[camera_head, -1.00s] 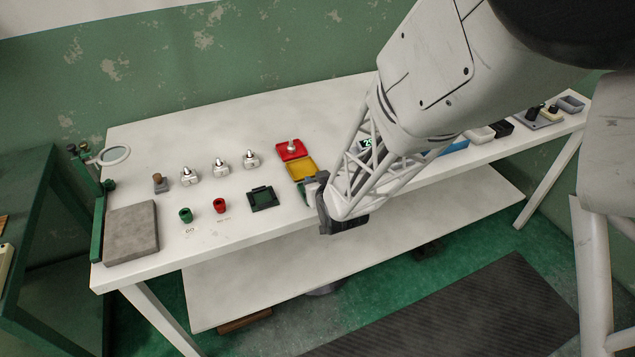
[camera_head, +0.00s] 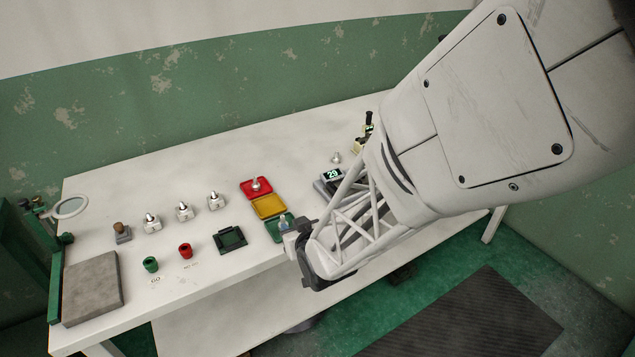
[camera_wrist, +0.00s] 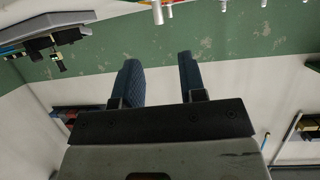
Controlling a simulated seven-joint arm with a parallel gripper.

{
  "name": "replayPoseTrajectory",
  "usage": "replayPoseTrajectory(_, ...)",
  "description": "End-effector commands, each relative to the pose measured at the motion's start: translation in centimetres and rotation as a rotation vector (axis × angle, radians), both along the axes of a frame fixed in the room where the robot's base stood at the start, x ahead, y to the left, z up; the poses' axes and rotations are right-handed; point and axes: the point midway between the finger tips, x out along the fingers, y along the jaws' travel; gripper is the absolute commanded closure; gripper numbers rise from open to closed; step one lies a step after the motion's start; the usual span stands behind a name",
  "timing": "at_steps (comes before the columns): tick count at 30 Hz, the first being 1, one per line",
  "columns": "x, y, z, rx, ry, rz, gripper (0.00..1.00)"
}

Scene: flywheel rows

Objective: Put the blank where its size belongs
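A small metal blank (camera_head: 256,183) stands in the red tray (camera_head: 247,191). The yellow tray (camera_head: 269,207) in front of it is empty. The green tray (camera_head: 273,231) is nearest the table's front edge. A small bluish-grey shape shows over it; I cannot tell whether it is a part or my fingertip. My gripper (camera_head: 291,233) is beside the green tray. In the wrist view my gripper (camera_wrist: 161,75) has its two dark blue fingers apart with nothing between them.
Left of the trays are a dark green square fixture (camera_head: 230,239), a red ring gauge (camera_head: 185,251), a green one (camera_head: 150,264) and a grey slab (camera_head: 92,288). Several metal pieces on white blocks (camera_head: 184,212) stand behind. My arm hides the table's right side.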

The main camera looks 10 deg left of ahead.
Motion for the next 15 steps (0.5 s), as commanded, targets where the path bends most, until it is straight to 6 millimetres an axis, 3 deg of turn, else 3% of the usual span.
replayPoseTrajectory(15, -2.5, -2.2, 1.4, 0.000, 0.000, -0.001, 0.62)
